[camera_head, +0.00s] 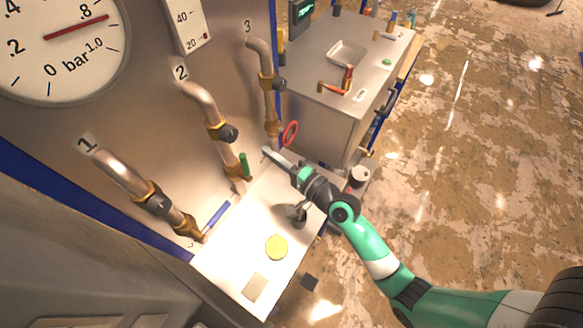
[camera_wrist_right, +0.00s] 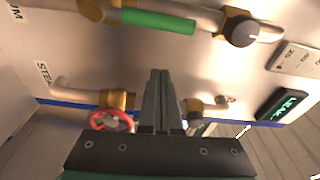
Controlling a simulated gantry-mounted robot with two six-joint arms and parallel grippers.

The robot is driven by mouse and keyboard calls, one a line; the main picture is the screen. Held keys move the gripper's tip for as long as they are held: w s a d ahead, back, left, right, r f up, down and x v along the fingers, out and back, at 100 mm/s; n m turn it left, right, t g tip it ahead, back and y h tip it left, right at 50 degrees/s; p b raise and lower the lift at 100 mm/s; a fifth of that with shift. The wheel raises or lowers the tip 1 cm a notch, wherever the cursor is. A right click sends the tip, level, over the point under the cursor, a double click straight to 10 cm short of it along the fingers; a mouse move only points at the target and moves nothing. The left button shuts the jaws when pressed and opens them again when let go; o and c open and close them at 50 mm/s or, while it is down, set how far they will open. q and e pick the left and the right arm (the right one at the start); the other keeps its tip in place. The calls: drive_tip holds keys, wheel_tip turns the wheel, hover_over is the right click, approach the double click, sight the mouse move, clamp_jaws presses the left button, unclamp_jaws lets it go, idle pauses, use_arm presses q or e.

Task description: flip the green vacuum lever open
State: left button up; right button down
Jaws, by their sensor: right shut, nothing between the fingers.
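The green lever (camera_head: 244,164) sits at the low end of pipe 2, beside its brass fitting. In the right wrist view the green lever (camera_wrist_right: 158,22) lies along the pipe, near the top edge, with a brass fitting (camera_wrist_right: 98,10) at its left end. My right gripper (camera_head: 268,154) is shut and empty, a little right of the lever in the head view and apart from it. Its closed fingers (camera_wrist_right: 160,78) point toward the wall panel in the wrist view, below the lever. My left gripper is not in view.
A red wheel (camera_head: 290,133) is close by at the foot of pipe 3. A blue lever (camera_head: 216,214) is on pipe 1. The white shelf (camera_head: 225,265) below carries a yellow disc (camera_head: 276,247). A grey cabinet (camera_head: 310,110) stands behind my right gripper.

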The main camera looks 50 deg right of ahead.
drive_tip(key=s, duration=0.7)
drive_tip(key=shift+a+b, duration=0.3)
drive_tip(key=shift+b, duration=0.05)
